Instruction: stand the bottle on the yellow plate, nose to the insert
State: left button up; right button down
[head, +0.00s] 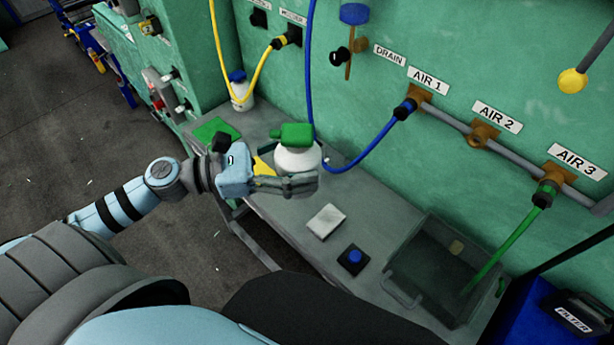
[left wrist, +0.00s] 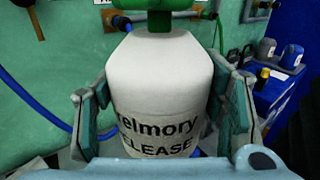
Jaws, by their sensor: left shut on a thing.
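My left gripper (head: 275,183) is shut on a white spray bottle (head: 299,160) with a green head. In the left wrist view the bottle (left wrist: 158,95) stands upright between the two fingers (left wrist: 165,115), its dark label lettering facing the camera. The yellow plate (head: 264,167) shows only as a small patch behind the gripper; the rest is hidden. I cannot tell whether the bottle's base touches it. The insert cannot be made out. My right gripper is not in view.
A grey bench (head: 270,206) runs along the green machine wall.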

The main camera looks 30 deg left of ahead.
pick_arm(q)
jog(key=w+a+f+n+t+y+b, duration=0.2)
jog(key=w+a+f+n+t+y, duration=0.15)
jog(key=w, duration=0.35)
jog(key=w+a+f+n+t+y+b, duration=0.2)
jog(key=w+a+b, duration=0.15)
jog(key=w, duration=0.45)
jog(key=shift+m, duration=0.25)
notch_tip(320, 180, down, 19)
jog(key=b, duration=1.1)
jog(key=shift+s+a+r, duration=0.1)
jog(key=shift+s+a, duration=0.05)
jog(key=shift+r, duration=0.1)
jog(key=o, duration=1.5)
jog(key=shift+c, duration=0.2)
